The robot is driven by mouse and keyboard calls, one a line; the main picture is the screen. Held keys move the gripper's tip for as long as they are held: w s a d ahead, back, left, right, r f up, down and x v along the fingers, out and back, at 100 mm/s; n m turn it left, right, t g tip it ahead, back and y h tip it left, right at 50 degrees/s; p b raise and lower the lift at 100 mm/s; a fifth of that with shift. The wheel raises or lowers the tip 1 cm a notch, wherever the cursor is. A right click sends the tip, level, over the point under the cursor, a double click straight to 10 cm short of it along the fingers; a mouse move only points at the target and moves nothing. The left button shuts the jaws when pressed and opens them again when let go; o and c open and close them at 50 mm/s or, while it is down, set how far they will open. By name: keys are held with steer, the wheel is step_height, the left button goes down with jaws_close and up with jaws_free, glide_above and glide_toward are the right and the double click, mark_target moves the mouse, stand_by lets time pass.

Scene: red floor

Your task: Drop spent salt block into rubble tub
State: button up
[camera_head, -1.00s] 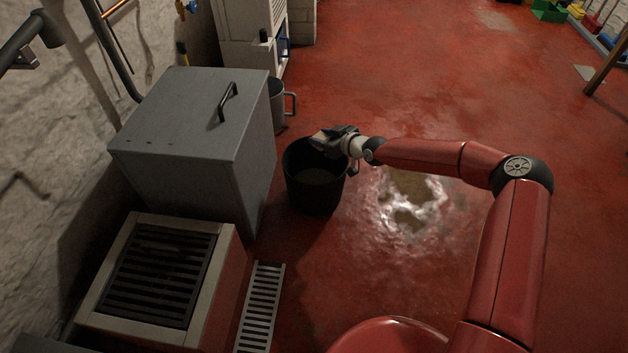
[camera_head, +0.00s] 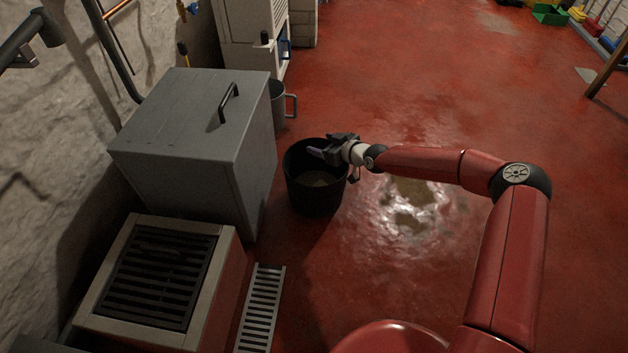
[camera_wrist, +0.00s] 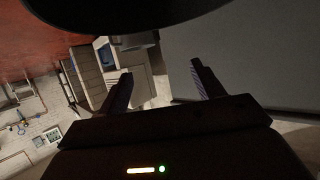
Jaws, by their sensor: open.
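The rubble tub (camera_head: 314,203) is a round black bucket standing on the red floor, right of the grey metal box. My gripper (camera_head: 322,147) is over the tub's far right rim, pointing left across its mouth. In the wrist view my gripper (camera_wrist: 160,82) has its two fingers apart, with nothing between them. A pale brownish patch (camera_head: 317,180) shows in the bottom of the tub. It is too dim to tell the salt block from other rubble there.
The grey lidded box (camera_head: 190,110) stands close left of the tub. A grey bucket (camera_head: 278,100) is behind it. A grated unit (camera_head: 160,275) and floor drain (camera_head: 262,308) lie in front. Wet, open floor (camera_head: 410,215) lies to the right.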

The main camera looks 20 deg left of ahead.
steer(key=v, duration=0.7)
steer(key=shift+d+p, duration=0.25)
steer(key=shift+p, duration=0.2)
steer(key=shift+s, duration=0.15)
steer(key=s+d+r+m+h+p, duration=0.2)
steer(key=s+d+r+h, duration=0.2)
steer(key=d+r, duration=0.45)
steer(key=s+d+r+m+h+p, duration=0.2)
steer(key=s+d+r+h, duration=0.3)
steer(key=d+r, duration=0.35)
steer(key=s+d+r+m+h+p, duration=0.2)
steer(key=s+d+r+h, duration=0.2)
steer(key=d+r, duration=0.45)
steer(key=s+d+r+m+p, duration=0.1)
steer(key=s+d+r+m, duration=0.1)
steer(key=s, duration=0.5)
steer(key=s+d+r+m+p, duration=0.1)
steer(key=s+d+r+m, duration=0.1)
steer(key=s+r, duration=0.3)
steer(key=s+d+r+m+p, duration=0.1)
steer(key=s+d+r+m, duration=0.2)
steer(key=s, duration=0.6)
steer(key=shift+s+d+r+y+p, duration=0.25)
steer(key=shift+s+r+y+p, duration=0.1)
steer(key=shift+r+y, duration=0.1)
